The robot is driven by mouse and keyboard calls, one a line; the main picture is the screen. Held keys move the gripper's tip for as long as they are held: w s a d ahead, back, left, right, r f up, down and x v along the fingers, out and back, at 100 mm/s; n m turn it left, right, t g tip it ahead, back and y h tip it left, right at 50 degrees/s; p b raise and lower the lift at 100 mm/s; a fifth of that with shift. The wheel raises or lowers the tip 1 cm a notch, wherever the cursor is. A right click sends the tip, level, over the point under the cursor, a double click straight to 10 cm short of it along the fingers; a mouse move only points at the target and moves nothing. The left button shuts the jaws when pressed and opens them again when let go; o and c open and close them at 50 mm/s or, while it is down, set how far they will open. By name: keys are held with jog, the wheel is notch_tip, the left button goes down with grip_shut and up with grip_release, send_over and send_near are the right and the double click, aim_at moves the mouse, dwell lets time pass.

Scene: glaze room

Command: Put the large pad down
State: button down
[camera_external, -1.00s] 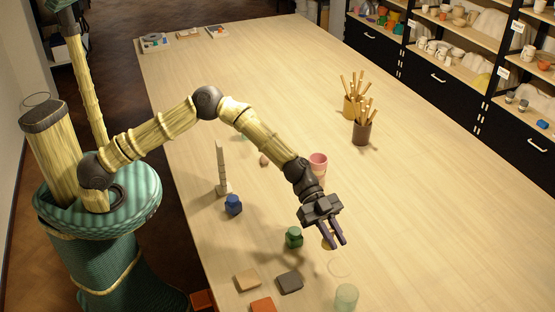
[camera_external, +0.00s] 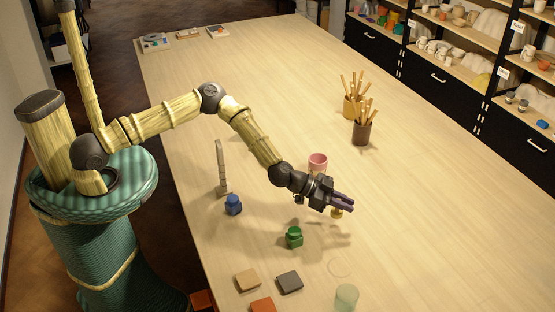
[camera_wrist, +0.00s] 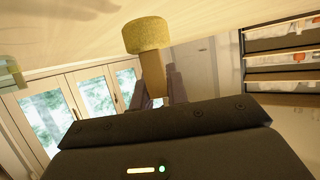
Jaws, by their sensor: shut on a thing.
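My gripper (camera_external: 345,202) is shut on the handle of a round, mustard-yellow pad, which I take for the large pad. In the wrist view the pad (camera_wrist: 147,34) sits at the far end of a tan handle held between the fingers. In the external view only a small part of the pad (camera_external: 337,213) shows below the fingers. Whether the pad touches the table I cannot tell. A faint ring (camera_external: 340,267) is marked on the table nearer the camera.
A pink cup (camera_external: 318,162) stands just behind my gripper. A green jar (camera_external: 294,238), blue jar (camera_external: 233,205), grey-tan upright piece (camera_external: 221,170), flat blocks (camera_external: 289,282) and a pale green glass (camera_external: 346,298) stand around. Brush pots (camera_external: 362,132) are farther back. The table's right is clear.

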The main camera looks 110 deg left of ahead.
jog(key=s+a+r+n+g+y+p, duration=0.2)
jog(key=s+a+r+n+y, duration=0.1)
jog(key=a, duration=0.4)
jog(key=s+a+r+n+g+y+p, duration=0.1)
jog(key=s+a+r+n+y+p, duration=0.2)
jog(key=a, duration=0.4)
jog(key=shift+n+g+y, duration=0.4)
jog(key=shift+n+y, duration=0.1)
jog(key=shift+f+p, duration=1.3)
jog(key=shift+f, duration=1.6)
jog(key=shift+f+p, duration=0.8)
jog(key=shift+f, duration=1.25)
jog(key=shift+f, duration=0.1)
